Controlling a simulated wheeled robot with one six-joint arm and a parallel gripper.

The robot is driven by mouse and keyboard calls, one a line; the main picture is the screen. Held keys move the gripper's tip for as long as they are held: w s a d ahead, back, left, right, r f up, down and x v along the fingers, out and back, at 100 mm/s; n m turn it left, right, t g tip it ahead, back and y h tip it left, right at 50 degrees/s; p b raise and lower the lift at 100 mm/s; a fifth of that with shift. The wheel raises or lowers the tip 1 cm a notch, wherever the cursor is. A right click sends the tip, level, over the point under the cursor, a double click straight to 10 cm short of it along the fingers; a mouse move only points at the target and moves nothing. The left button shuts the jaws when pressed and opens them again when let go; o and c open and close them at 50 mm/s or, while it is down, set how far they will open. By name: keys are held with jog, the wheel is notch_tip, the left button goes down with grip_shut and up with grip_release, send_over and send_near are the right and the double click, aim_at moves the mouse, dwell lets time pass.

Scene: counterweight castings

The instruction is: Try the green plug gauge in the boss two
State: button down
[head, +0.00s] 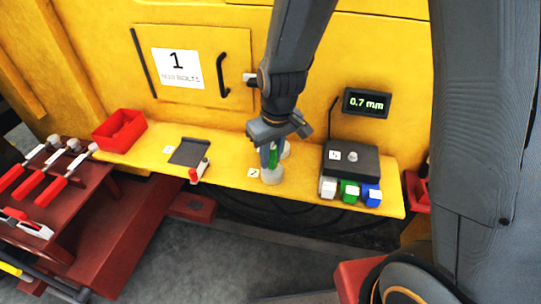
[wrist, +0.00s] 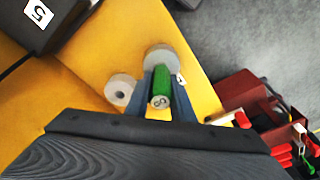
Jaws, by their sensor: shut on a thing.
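My gripper (head: 271,158) is shut on the green plug gauge (head: 273,157), over the shelf. In the wrist view the green gauge (wrist: 161,83) stands between the two fingers, its marked grey end towards the camera. A grey round boss (head: 271,175) is directly below the gauge, with a small white label beside it that I cannot read for certain. The same boss shows beyond the gauge in the wrist view (wrist: 160,57). The gauge hides the boss's bore, so I cannot tell whether its tip is inside. A second boss with an open hole (wrist: 121,90) stands close by.
On the yellow shelf (head: 225,172), a black unit (head: 361,165) with white, green and blue blocks in front stands at the right. A display (head: 367,103) reads 0.7 mm. A dark plate (head: 188,151) and a red bin (head: 119,130) are at the left.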

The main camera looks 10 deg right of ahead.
aim_at(272, 147)
jog(key=shift+f, duration=0.35)
dwell(0.9)
jog(key=c, duration=1.5)
grip_release()
jog(key=shift+o, duration=0.2)
jog(key=shift+r, duration=0.1)
jog(key=r, duration=0.2)
jog(key=r+b, duration=0.1)
jog(key=r, duration=0.2)
jog(key=s+r, duration=0.1)
jog(key=r, duration=0.1)
jog(key=shift+d+r, duration=0.25)
notch_tip(272, 147, up, 12)
jog(key=p, duration=1)
